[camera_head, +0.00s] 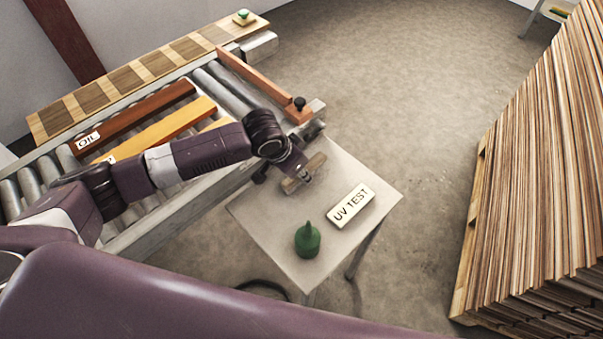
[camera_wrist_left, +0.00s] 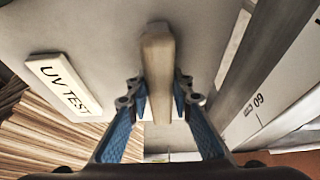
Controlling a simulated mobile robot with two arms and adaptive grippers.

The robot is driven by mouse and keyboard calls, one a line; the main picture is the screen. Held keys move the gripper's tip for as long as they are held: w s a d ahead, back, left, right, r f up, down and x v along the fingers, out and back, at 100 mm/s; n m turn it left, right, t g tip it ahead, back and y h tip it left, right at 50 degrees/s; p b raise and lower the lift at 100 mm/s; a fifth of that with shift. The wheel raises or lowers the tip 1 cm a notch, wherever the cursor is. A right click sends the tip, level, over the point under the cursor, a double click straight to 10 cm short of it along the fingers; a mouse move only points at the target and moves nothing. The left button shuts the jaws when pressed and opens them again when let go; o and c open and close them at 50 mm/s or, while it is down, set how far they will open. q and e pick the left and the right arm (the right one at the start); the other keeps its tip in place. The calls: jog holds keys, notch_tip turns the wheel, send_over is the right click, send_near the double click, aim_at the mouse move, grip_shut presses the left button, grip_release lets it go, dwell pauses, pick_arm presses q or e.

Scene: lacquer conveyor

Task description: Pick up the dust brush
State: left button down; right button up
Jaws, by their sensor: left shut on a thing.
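The dust brush shows in the left wrist view as a pale wooden bar (camera_wrist_left: 158,58) between the blue-padded fingers of my left gripper (camera_wrist_left: 158,92). In the head view its wooden end (camera_head: 315,164) shows beside my left gripper (camera_head: 292,178), over the back left part of the small grey table (camera_head: 262,222). My left gripper is shut on the brush. I cannot tell whether the brush touches the tabletop, and its bristles are not clearly visible. My right gripper is not in view.
The roller conveyor (camera_head: 225,88) with boards, one marked "OIL", lies left. A tall wood stack (camera_head: 535,170) fills the right. The floor between is clear.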

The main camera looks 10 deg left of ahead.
pick_arm(q)
jog(key=shift+r, duration=0.1)
notch_tip(320, 180, up, 20)
jog(key=b, duration=0.2)
jog(key=shift+r, duration=0.1)
